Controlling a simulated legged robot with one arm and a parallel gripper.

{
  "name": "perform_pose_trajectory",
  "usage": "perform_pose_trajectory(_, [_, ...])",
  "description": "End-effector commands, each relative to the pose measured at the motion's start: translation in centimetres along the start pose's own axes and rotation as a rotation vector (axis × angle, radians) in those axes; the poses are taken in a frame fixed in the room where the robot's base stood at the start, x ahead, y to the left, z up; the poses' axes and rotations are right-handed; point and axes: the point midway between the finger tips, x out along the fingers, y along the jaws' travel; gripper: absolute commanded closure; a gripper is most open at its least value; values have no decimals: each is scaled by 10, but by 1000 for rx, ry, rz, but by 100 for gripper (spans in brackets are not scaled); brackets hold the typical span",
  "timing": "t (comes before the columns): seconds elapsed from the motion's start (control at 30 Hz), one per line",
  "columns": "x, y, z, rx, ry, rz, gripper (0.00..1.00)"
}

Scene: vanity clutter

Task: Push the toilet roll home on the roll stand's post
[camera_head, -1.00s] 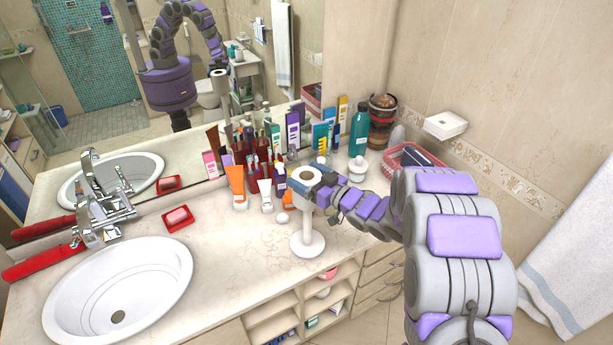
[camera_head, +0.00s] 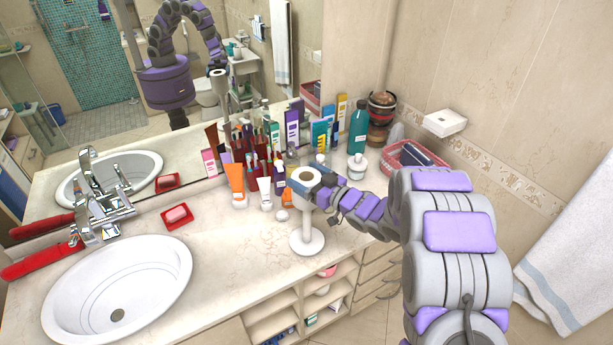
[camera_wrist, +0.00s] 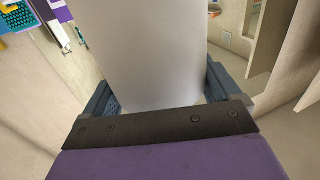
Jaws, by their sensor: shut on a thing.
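The white toilet roll (camera_head: 304,175) is upright at the top of the white roll stand (camera_head: 306,240), with its dark core hole facing up. The stand's round base rests on the counter and its post shows below the roll. Whether the post is inside the core, and how deep, is hidden. My gripper (camera_head: 316,187) reaches in from the right and is shut on the roll. In the wrist view the roll (camera_wrist: 150,45) fills the space between my two blue-grey fingers (camera_wrist: 158,92).
Several tubes and bottles stand behind the roll, including an orange tube (camera_head: 236,184) and a white jar (camera_head: 357,167). A pink basket (camera_head: 395,165) is at the right. The sink (camera_head: 118,290) and red soap dish (camera_head: 177,216) are left.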

Motion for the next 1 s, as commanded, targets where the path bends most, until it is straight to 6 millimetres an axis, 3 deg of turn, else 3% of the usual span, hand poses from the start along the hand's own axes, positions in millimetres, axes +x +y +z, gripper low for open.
perform_pose_trajectory(1.0, [0,0,24,0,0,-1,41])
